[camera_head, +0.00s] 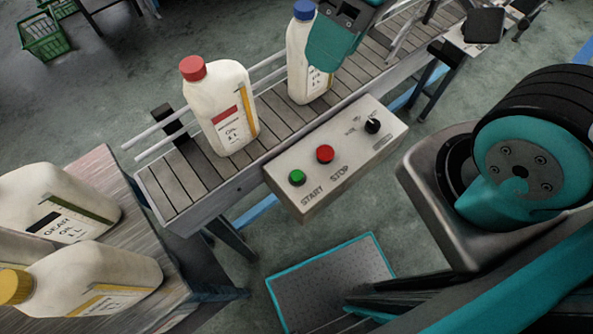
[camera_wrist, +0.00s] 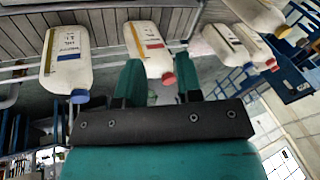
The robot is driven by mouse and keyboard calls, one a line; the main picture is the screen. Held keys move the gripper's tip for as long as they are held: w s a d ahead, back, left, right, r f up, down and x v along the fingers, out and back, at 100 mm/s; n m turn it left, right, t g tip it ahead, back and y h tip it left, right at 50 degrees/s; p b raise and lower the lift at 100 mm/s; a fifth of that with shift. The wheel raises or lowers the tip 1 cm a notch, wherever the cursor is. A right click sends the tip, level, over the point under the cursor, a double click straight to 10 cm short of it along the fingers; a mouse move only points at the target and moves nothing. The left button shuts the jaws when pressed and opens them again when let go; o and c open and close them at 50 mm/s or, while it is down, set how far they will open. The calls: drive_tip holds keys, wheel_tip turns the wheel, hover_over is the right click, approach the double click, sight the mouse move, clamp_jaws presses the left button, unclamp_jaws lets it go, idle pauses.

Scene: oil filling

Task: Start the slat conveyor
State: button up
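The slat conveyor (camera_head: 175,192) runs from the lower left to the upper right in the head view. Its grey control box (camera_head: 345,165) is fixed to the near side. The box has a green START button (camera_head: 297,177), a red STOP button (camera_head: 325,153) and a black selector knob (camera_head: 372,125). A red-capped oil bottle (camera_head: 225,108) and a blue-capped bottle (camera_head: 300,75) stand on the slats. My gripper (camera_wrist: 159,78) is open, with nothing between its teal fingers. In the head view, teal parts of it hang above the belt, partly covering the blue-capped bottle.
A table (camera_head: 100,165) at lower left bears several oil bottles, including a lying yellow-capped one (camera_head: 105,280). Rails (camera_head: 145,135) edge the far side of the belt. A teal-edged mat (camera_head: 330,280) lies on the floor below the box. A green basket (camera_head: 44,35) is at upper left.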

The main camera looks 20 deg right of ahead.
clamp_jaws()
idle(1.3)
